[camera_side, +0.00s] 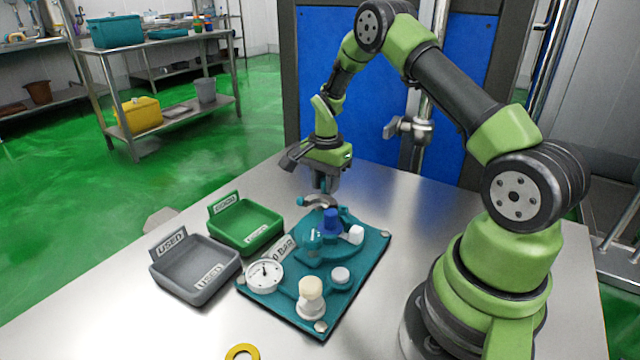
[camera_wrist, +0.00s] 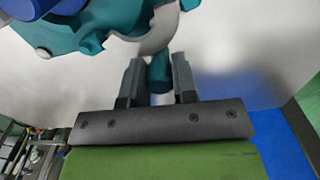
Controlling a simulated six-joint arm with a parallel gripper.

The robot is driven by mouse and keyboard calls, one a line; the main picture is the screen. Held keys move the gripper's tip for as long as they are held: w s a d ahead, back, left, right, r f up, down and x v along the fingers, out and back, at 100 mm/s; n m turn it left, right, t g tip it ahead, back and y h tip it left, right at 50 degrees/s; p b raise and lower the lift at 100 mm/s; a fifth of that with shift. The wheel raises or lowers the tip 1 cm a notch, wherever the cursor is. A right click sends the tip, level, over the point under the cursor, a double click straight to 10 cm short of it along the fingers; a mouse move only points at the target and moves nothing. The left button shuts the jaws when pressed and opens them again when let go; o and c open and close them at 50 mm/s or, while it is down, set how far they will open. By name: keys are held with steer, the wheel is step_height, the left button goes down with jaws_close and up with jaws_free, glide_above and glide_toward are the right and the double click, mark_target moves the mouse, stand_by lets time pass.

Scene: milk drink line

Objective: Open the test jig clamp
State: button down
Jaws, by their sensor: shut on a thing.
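The test jig is a teal plate (camera_side: 372,240) on the metal table, with a blue cylinder (camera_side: 332,221) and a curved metal clamp piece (camera_side: 312,201) at its far end. In the wrist view the clamp's pale curved part (camera_wrist: 160,28) joins a short teal handle (camera_wrist: 160,74). My gripper (camera_side: 326,188) reaches down at the jig's far end. Its fingers (camera_wrist: 157,75) are on either side of the teal handle, shut on it. Small gaps beside the handle are hard to judge from this angle.
A round gauge (camera_side: 264,275), a cream-topped knob (camera_side: 311,294) and a white cap (camera_side: 340,275) sit on the jig's near half. A grey "USED" tray (camera_side: 206,287) and a green tray (camera_side: 262,241) stand left. A yellow ring (camera_side: 242,352) lies at the front.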

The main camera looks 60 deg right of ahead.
steer(key=shift+s+d+m, duration=0.25)
steer(key=shift+d+m, duration=0.2)
steer(key=shift+m, duration=0.35)
steer(key=c, duration=0.9)
jaws_free()
step_height(320, 180, up, 9)
steer(key=shift+r, duration=0.45)
